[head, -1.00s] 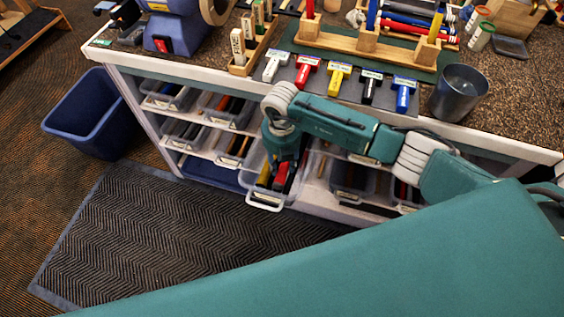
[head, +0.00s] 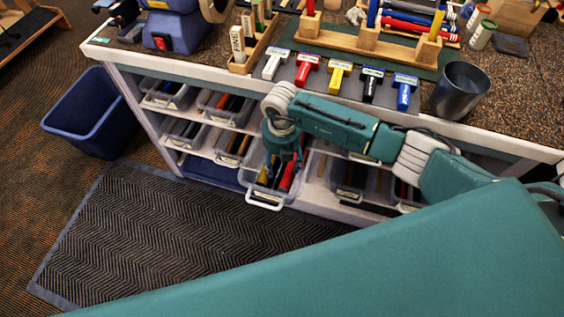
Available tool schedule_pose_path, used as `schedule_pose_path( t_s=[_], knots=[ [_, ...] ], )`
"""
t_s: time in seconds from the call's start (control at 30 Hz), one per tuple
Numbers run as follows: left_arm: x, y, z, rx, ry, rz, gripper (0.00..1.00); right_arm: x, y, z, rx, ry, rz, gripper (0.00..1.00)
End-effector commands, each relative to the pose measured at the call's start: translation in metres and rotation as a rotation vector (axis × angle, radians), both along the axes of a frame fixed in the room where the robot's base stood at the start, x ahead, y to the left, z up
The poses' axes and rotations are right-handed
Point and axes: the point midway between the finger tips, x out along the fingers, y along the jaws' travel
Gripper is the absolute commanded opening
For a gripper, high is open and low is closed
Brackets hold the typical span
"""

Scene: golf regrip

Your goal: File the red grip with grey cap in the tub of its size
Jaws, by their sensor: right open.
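My right arm reaches down from the right, and its teal right gripper (head: 281,170) points down into a clear tub (head: 265,203) pulled out from the shelves under the bench. The gripper is open; its fingertips are small and partly hidden among the tub's contents. A red grip (head: 289,176) lies in the tub beside the fingers. Its grey cap cannot be made out. Other dark and yellow pieces show in the same tub. My left gripper is not in view.
Other clear tubs (head: 232,147) with grips fill the shelves on both sides. A blue bin (head: 85,125) stands left. The floor mat (head: 150,230) is clear.

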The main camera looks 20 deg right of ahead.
Motion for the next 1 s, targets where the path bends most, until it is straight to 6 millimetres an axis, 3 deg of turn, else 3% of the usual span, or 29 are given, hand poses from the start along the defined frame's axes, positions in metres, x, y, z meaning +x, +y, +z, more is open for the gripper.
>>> schedule_pose_path(
  t_s=[0.23,0.7,1.0],
  knots=[
    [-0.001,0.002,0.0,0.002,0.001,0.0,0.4,0.001,0.0,0.015,0.001,-0.003,0.0,0.57],
    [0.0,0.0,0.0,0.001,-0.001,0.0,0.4,0.0,0.001,0.106,0.0,-0.003,0.0,0.57],
    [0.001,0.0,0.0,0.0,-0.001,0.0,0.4,-0.002,0.001,0.12,-0.001,0.001,-0.001,0.57]
  ],
)
